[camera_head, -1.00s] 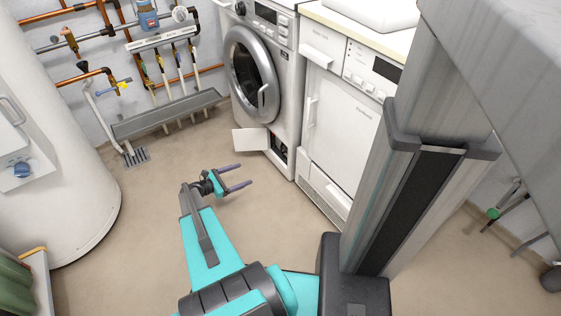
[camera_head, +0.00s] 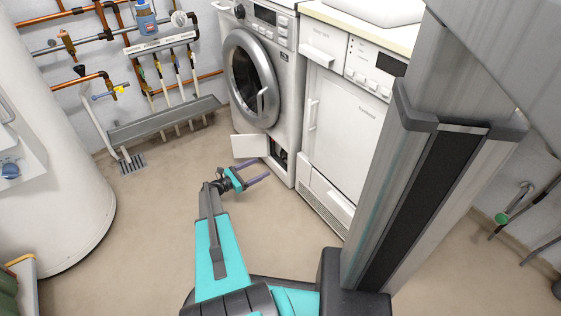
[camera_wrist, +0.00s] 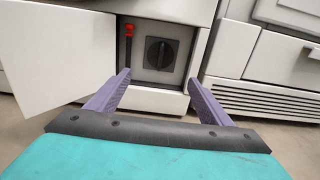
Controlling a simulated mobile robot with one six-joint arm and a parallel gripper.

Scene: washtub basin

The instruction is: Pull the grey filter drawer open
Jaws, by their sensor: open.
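The washing machine (camera_head: 265,75) has a small low opening with its white flap (camera_head: 249,146) swung out to the left; the flap also shows in the wrist view (camera_wrist: 55,55). Inside the opening, a grey square panel with a dark round knob (camera_wrist: 160,52) sits beside a red-capped hose (camera_wrist: 128,45). I cannot tell whether this panel is the filter drawer. My gripper (camera_head: 263,171) is open and empty in front of the opening, low over the floor. In the wrist view its purple fingers (camera_wrist: 160,76) frame the knob without visibly touching it.
To the right stands a white dryer (camera_head: 345,125) with a low panel (camera_wrist: 278,58), small handle (camera_wrist: 313,51) and vent grille (camera_wrist: 262,104). A white tank (camera_head: 50,150) stands at left. Pipes and a wall trough (camera_head: 165,122) lie behind. The floor between is clear.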

